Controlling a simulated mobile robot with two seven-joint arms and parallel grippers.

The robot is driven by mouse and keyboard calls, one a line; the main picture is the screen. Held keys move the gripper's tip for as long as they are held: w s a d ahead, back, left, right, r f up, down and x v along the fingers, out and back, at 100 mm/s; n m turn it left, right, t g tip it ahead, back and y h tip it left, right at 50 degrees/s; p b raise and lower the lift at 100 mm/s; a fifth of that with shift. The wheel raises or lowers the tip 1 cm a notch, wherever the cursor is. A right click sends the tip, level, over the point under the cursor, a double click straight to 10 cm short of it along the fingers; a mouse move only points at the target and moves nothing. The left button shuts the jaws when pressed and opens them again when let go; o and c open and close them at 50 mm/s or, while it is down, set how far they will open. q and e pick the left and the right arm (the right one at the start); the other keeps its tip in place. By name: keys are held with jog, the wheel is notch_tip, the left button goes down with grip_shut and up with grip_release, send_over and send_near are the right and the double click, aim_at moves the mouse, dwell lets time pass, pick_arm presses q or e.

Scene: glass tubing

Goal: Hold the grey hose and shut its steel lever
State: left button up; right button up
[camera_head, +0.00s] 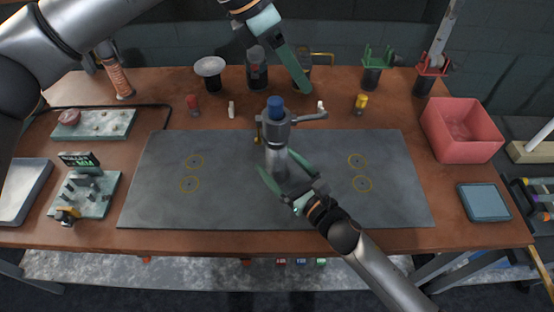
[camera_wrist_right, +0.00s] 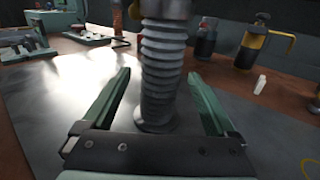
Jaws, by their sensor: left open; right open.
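The grey hose (camera_head: 274,160) stands upright near the middle of the dark mat, with a collar and blue cap (camera_head: 276,104) on top. Its steel lever (camera_head: 310,117) sticks out to the right from the collar. In the right wrist view the ribbed hose (camera_wrist_right: 162,72) stands between the green fingers of my right gripper (camera_head: 278,163). That gripper is open, with a gap on both sides of the hose. My left gripper (camera_head: 300,84) is open and empty, pointing down behind and above the lever. Its fingers overlap in the head view.
A red bin (camera_head: 461,130) and a blue tray (camera_head: 484,202) are at the right. Small fixtures (camera_head: 86,190) stand at the left. Small bottles, a white-topped stand (camera_head: 210,70) and green and red holders line the back. The mat (camera_head: 400,200) is otherwise clear.

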jog(key=shift+w+a, duration=0.3)
jog(key=shift+w, duration=0.15)
grip_shut()
dwell(0.6)
